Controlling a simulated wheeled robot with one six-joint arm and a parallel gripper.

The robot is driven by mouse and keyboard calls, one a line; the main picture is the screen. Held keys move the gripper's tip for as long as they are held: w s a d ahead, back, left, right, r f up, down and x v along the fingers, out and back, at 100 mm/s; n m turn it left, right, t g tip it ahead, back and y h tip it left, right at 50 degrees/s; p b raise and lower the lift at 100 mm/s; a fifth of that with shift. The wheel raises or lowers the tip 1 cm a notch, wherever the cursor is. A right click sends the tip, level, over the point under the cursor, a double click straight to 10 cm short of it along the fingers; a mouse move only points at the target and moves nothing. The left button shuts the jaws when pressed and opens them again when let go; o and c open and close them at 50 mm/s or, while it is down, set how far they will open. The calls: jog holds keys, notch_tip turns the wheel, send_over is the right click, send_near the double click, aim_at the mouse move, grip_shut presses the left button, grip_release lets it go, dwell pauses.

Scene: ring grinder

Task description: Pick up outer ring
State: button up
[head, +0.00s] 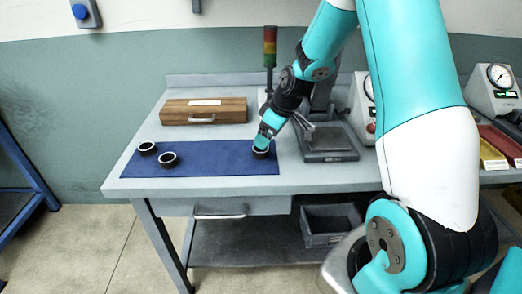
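Three dark rings with pale inner edges are on the blue mat (215,180). One ring (147,148) lies at the mat's left and a second ring (168,160) lies just right of it. A third ring (260,154) is at the mat's right edge, directly under my gripper (263,144). My gripper points down, with its fingertips at or just above this third ring and covering part of it. I cannot tell whether the fingers touch or grip it. I cannot tell which ring is the outer ring.
A wooden box (203,111) stands behind the mat. A grey machine (327,142) stands right of my gripper, with a signal light (270,48) behind. Gauge units (493,92) and yellow and red trays (492,157) are at the right. The mat's middle is clear.

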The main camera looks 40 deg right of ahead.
jog(key=shift+p+x, duration=0.6)
jog(key=shift+x, duration=2.15)
jog(key=shift+s, duration=0.2)
jog(key=c, duration=1.1)
